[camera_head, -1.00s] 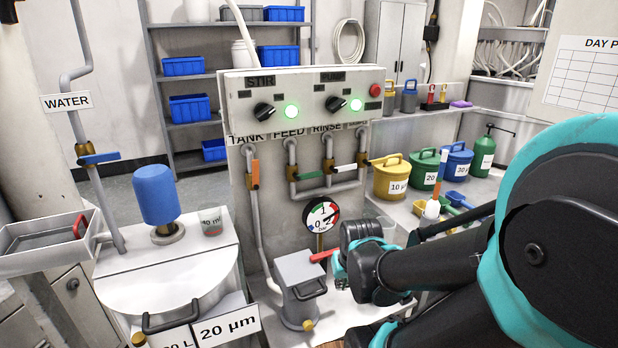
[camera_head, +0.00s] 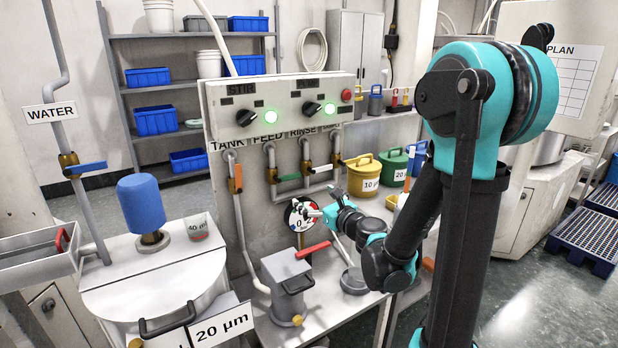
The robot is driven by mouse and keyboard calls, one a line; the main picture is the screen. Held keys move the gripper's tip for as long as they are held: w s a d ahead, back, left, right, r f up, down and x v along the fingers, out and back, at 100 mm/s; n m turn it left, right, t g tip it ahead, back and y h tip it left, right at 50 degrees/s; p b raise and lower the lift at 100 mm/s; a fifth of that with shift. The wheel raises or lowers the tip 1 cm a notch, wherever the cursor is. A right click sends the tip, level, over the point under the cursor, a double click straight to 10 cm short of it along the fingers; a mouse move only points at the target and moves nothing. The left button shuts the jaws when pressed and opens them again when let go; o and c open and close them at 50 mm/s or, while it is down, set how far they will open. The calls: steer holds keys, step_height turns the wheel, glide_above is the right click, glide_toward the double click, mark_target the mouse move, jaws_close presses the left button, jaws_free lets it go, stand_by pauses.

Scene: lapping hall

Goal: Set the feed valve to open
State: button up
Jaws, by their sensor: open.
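On the panel, the FEED label (camera_head: 265,144) sits above a pipe with a small valve. The feed valve's green lever (camera_head: 289,177) points sideways to the right, across its vertical pipe. My gripper (camera_head: 314,213) is below and right of that lever, apart from it in the picture, with its fingers pointing left. It overlaps the round pressure gauge (camera_head: 294,215) and hides part of its dial. The gripper is open and I see nothing in it.
A white lever (camera_head: 321,168) is close on the right. Colored lidded tubs, including a yellow one (camera_head: 363,178), stand right.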

mark_target(290, 175)
steer(key=shift+m, duration=0.6)
steer(key=x, duration=1.1)
steer(key=d+x, duration=0.1)
steer(key=x, duration=0.5)
steer(key=shift+w+a+r, duration=0.1)
steer(key=shift+w+r, duration=0.1)
steer(key=shift+w, duration=0.25)
steer(key=c, duration=1.7)
